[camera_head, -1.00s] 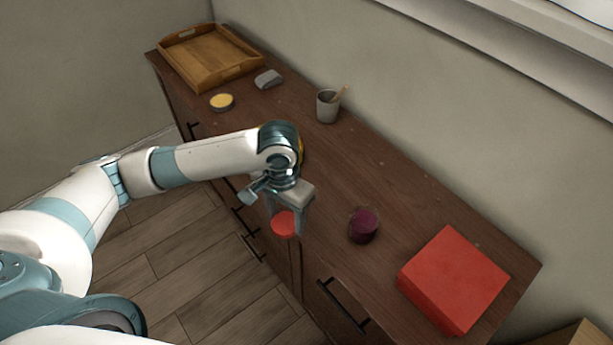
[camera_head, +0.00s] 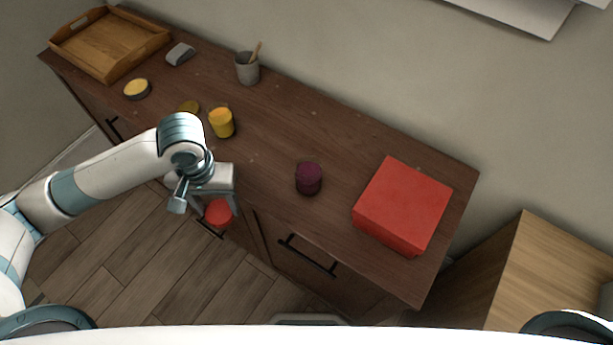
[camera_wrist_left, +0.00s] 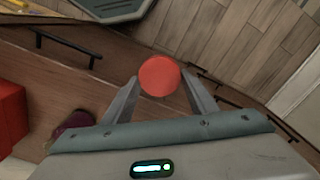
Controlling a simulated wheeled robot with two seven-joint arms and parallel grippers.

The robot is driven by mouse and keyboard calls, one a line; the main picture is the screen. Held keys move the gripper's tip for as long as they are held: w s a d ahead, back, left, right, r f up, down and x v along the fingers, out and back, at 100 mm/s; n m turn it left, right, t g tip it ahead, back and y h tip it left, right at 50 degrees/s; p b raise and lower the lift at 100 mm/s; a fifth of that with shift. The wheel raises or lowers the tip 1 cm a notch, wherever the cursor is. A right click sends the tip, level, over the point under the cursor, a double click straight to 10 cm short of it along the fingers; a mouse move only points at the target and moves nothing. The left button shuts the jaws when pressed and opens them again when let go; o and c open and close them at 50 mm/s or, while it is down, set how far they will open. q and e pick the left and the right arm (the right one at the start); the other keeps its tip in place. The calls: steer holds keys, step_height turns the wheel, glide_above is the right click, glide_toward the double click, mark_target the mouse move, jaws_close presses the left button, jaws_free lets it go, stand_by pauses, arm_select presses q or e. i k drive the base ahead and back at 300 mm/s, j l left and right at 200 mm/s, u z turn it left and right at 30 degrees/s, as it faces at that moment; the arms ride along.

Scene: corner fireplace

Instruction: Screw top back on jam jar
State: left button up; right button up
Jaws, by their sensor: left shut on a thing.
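My left gripper (camera_head: 216,210) is shut on a round red lid (camera_head: 219,213) and holds it in front of the cabinet's front edge, above the floor. The red lid (camera_wrist_left: 159,76) sits between the two fingers in the left wrist view. A dark purple jam jar (camera_head: 308,179) stands upright on the cabinet top, to the right of the gripper and apart from it. The jar (camera_wrist_left: 72,126) shows partly at lower left in the left wrist view. My right gripper is not in view.
The cabinet top (camera_head: 340,150) also holds a red box (camera_head: 402,205), a yellow jar (camera_head: 221,122), a yellow-topped tin (camera_head: 137,89), a grey object (camera_head: 180,54), a grey cup with a wooden stick (camera_head: 247,68) and a wooden tray (camera_head: 110,45). A wooden unit (camera_head: 550,270) stands at right.

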mark_target(308, 170)
steer(key=i+j, duration=0.1)
steer(key=j, duration=0.3)
steer(key=i+j, duration=0.1)
steer(key=j, duration=0.3)
steer(key=i+j, duration=0.15)
steer(key=j, duration=0.25)
steer(key=i+j, duration=0.1)
steer(key=j, duration=0.3)
steer(key=i+j, duration=0.1)
steer(key=j, duration=0.3)
steer(key=i+j, duration=0.1)
steer(key=j, duration=0.3)
steer(key=i+j, duration=0.15)
steer(key=j, duration=0.25)
steer(key=i+j, duration=0.1)
steer(key=j, duration=0.35)
steer(key=z, duration=2.3)
